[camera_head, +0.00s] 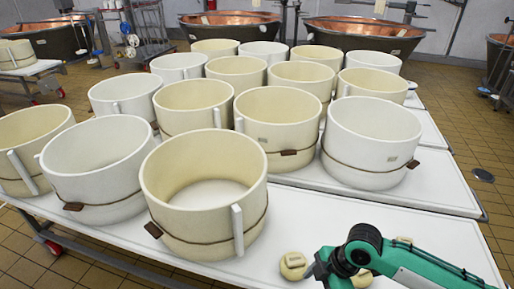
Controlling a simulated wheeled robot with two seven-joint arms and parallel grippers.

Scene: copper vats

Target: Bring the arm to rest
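My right arm, green with dark joints, reaches in from the lower right over the white table (455,240). Its dark gripper end (312,270) is low at the bottom of the picture, right beside a small round cream piece (292,266). Whether it touches that piece, and whether its fingers are open or shut, I cannot tell. Another cream piece (362,279) shows partly behind the arm, and a further one (403,240) peeks out above the arm. My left gripper is not in view.
Several large cream and white tubs with cords stand on the tables; the nearest tub (190,236) is left of my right gripper. Copper vats (365,28) stand at the back. Tiled floor (465,120) is open at right.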

